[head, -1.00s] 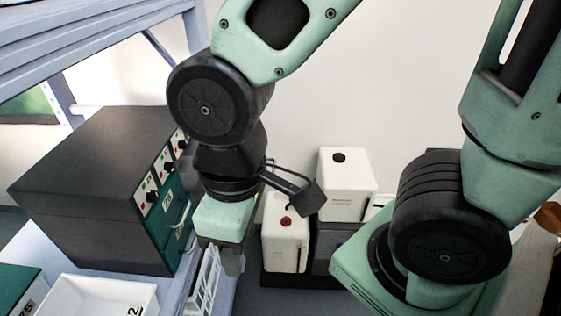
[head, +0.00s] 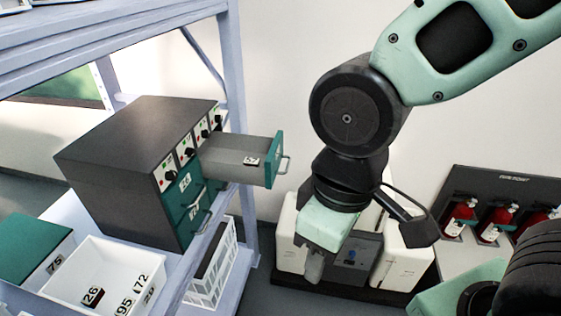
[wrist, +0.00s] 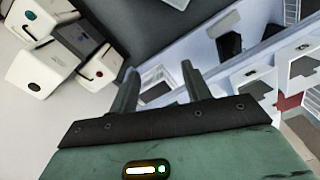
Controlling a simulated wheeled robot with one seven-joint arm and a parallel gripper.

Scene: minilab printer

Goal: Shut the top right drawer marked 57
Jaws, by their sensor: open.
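The top right drawer (head: 235,163) of the dark grey cabinet (head: 125,165) is pulled out to the right in the head view. It has a grey side with a small label too small to read surely, a teal front (head: 272,162) and a pale bar handle (head: 284,164). My gripper (head: 313,268) hangs to the right of the drawer front and lower in the picture, apart from it. In the wrist view my gripper's two fingers (wrist: 160,82) stand apart with nothing between them.
The cabinet's other teal drawers (head: 184,187) look shut. A white bin (head: 105,270) and a teal-topped box (head: 28,245) stand before it on the bench. White containers (head: 400,265) stand behind my gripper. Red bottles (head: 460,215) stand at the right.

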